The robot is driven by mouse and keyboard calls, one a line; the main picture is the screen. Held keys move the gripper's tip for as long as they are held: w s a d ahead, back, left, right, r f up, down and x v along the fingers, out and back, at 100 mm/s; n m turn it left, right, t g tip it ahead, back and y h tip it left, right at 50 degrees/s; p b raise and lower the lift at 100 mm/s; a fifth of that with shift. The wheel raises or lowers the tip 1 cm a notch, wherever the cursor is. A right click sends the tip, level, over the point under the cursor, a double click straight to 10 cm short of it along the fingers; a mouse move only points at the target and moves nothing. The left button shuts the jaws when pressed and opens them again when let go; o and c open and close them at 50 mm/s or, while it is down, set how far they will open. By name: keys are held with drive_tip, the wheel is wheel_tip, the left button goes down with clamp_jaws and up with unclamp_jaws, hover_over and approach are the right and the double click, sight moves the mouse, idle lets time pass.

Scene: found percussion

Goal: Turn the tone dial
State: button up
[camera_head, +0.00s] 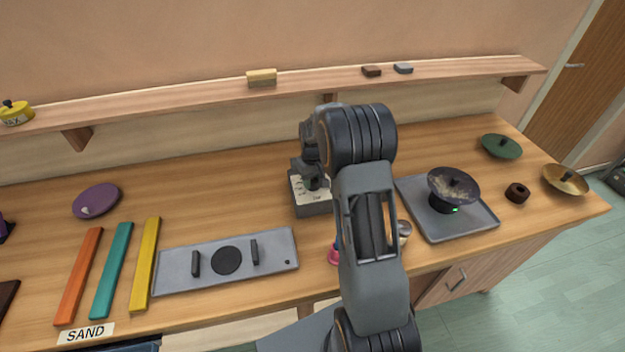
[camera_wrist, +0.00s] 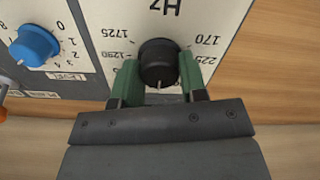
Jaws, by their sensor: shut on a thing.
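The tone dial, a black round knob (camera_wrist: 158,62), sits on a pale panel marked "Hz" in the wrist view, with numbers such as 170, 225, 1290 and 1725 around it. My gripper (camera_wrist: 158,82) has its green fingers on both sides of the knob and is shut on it. A pale pointer line shows on the knob's near side, toward the bottom of the picture. In the head view the grey box (camera_head: 312,207) with the pale panel stands on the bench, and my gripper (camera_head: 314,184) reaches down onto its top. My arm hides part of the box.
A blue knob (camera_wrist: 35,45) with its own scale is left of the dial. A grey plate with two handles (camera_head: 176,270) lies to the left, and a grey tray (camera_head: 470,228) bearing a dark dish (camera_head: 455,184) to the right. A shelf (camera_head: 210,98) runs behind.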

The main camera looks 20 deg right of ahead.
drive_tip(key=shift+c, duration=0.7)
drive_tip(key=shift+m, duration=0.3)
drive_tip(key=shift+f+m+b, duration=0.1)
drive_tip(key=shift+m+b, duration=0.5)
drive_tip(key=shift+m, duration=0.2)
drive_tip(key=shift+m+b, duration=0.55)
drive_tip(key=shift+m, duration=1.25)
drive_tip(key=o, duration=0.9)
